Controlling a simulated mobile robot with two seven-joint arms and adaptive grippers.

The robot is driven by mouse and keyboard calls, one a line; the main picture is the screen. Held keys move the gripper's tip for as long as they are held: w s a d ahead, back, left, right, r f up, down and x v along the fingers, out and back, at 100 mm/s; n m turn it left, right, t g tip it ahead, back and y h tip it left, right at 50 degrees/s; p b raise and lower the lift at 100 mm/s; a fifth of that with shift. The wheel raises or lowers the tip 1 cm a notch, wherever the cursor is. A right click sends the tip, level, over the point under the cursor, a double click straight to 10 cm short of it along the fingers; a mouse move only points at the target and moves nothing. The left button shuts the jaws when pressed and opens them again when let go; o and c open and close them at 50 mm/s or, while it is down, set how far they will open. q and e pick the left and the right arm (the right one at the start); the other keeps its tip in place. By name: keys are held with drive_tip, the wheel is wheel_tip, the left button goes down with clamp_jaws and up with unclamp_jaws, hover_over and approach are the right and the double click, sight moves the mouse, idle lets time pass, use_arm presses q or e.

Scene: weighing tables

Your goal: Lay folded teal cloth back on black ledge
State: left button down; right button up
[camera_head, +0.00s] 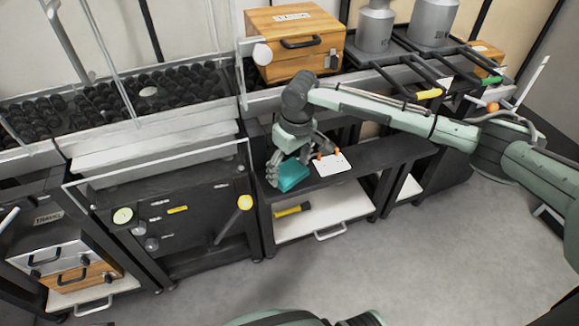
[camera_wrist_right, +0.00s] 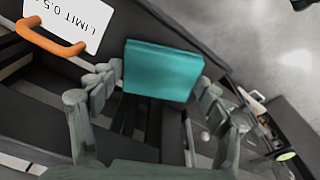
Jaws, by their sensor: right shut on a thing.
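The folded teal cloth (camera_head: 293,177) is a flat block at the left end of the black ledge (camera_head: 385,154). My right gripper (camera_head: 284,166) reaches down from above and is shut on the cloth. In the right wrist view the cloth (camera_wrist_right: 162,70) sits between the fingers, with its broad face showing. I cannot tell whether the cloth touches the ledge or hangs just above it. My left gripper is not in view.
Below is a pale shelf (camera_head: 330,218) with a yellow-handled tool (camera_head: 292,209). A wooden box (camera_head: 293,42) stands behind. The ledge right of the card is clear.

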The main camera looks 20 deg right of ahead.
drive_tip(key=o, duration=1.1)
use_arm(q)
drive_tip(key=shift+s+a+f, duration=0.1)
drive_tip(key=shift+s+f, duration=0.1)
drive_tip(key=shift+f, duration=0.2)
